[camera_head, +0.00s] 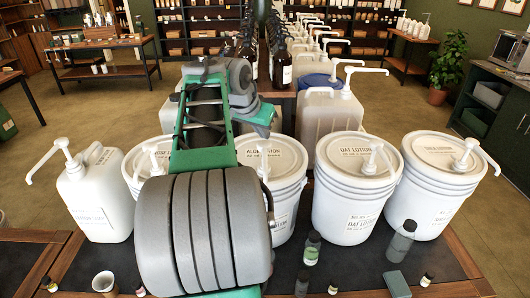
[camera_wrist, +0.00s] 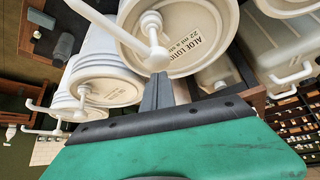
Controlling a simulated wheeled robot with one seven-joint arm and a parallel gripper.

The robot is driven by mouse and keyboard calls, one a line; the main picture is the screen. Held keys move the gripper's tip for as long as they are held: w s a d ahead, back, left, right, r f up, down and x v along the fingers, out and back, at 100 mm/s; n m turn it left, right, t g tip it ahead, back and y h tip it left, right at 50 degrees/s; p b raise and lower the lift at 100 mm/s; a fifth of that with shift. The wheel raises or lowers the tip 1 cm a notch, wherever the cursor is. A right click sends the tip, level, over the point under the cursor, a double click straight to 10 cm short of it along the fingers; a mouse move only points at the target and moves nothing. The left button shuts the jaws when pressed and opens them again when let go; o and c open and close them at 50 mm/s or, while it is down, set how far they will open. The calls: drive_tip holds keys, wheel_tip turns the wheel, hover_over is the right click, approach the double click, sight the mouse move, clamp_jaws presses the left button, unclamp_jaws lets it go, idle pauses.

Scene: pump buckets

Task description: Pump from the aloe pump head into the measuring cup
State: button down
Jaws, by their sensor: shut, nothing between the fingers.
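The white aloe lotion bucket (camera_head: 288,190) stands on the counter in the middle of the head view, partly hidden by my arm. Its labelled lid (camera_wrist: 205,55) fills the top of the wrist view. The white aloe pump head (camera_wrist: 157,58) stands on that lid, its long spout running to the upper left. My gripper (camera_wrist: 158,78) is shut and empty, its fingertips right at the pump head; I cannot tell if they touch. In the head view my gripper (camera_head: 264,132) is above the lid. A small beige cup (camera_head: 104,283) stands at the front left; I cannot tell if it is the measuring cup.
An oat lotion bucket (camera_head: 345,208) and another white bucket (camera_head: 428,200) stand to the right. A white pump jug (camera_head: 98,205) is at the left. Small bottles (camera_head: 312,248) stand along the front. Brown pump bottles (camera_head: 281,62) stand in a row behind.

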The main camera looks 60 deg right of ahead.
sight(261, 147)
drive_tip(key=shift+f, duration=0.1)
drive_tip(key=shift+a+f+b, duration=0.1)
drive_tip(key=shift+f+b, duration=2.45)
drive_tip(key=shift+f, duration=0.4)
wheel_tip(261, 147, up, 6)
drive_tip(key=p, duration=0.5)
drive_tip(key=shift+f, duration=0.1)
drive_tip(key=shift+f+b, duration=2.5)
drive_tip(key=shift+f, duration=0.3)
wheel_tip(261, 147, up, 6)
drive_tip(key=p, duration=0.4)
drive_tip(key=shift+f+p, duration=0.15)
drive_tip(key=shift+p, duration=0.25)
